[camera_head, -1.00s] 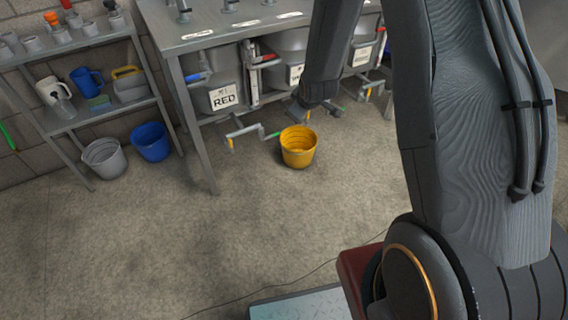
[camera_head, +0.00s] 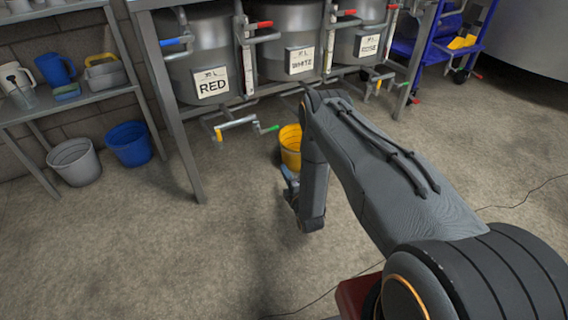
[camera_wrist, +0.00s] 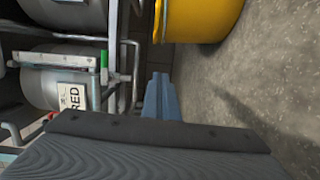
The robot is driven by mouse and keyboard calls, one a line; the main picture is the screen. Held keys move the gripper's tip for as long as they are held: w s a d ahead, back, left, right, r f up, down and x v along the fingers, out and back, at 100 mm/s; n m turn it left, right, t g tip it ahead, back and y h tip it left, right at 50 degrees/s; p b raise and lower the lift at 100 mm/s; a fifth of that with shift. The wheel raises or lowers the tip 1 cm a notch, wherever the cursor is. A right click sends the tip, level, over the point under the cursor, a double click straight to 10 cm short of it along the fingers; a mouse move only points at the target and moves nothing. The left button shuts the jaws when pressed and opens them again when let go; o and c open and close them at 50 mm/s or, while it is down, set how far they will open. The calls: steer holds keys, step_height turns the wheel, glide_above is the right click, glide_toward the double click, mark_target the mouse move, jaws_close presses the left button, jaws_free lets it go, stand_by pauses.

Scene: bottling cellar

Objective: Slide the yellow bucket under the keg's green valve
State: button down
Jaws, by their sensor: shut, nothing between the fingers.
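The yellow bucket (camera_head: 290,143) stands upright on the floor, partly hidden behind my arm in the head view. The green valve handle (camera_head: 270,129) sits on a low pipe just left of the bucket, below the kegs labelled RED (camera_head: 195,58) and WHITE (camera_head: 290,58). My gripper (camera_head: 288,175) is low near the floor, on the near side of the bucket, its blue fingers shut and empty. In the wrist view the shut fingers (camera_wrist: 161,92) point toward a gap between the bucket (camera_wrist: 198,16) on the right and the green valve handle (camera_wrist: 104,60) on the left, apart from both.
A table leg (camera_head: 175,115) stands left of the valves. A grey bucket (camera_head: 75,161) and a blue bucket (camera_head: 129,143) stand by the shelf at left. A blue cart (camera_head: 425,45) is at the back right. The floor in front is clear.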

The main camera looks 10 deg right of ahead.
mark_target(285, 155)
steer(key=shift+w+d+f+b, duration=0.2)
steer(key=shift+w+d+b, duration=0.2)
steer(key=shift+w+b, duration=1.15)
steer(key=shift+w+d+f+b, duration=0.35)
steer(key=shift+w+b, duration=0.55)
steer(key=shift+w, duration=1.15)
steer(key=shift+w+d+f+b, duration=0.1)
steer(key=shift+w+d+b, duration=0.4)
steer(key=shift+w+b, duration=1.05)
steer(key=shift+w+p, duration=0.25)
steer(key=shift+p, duration=0.05)
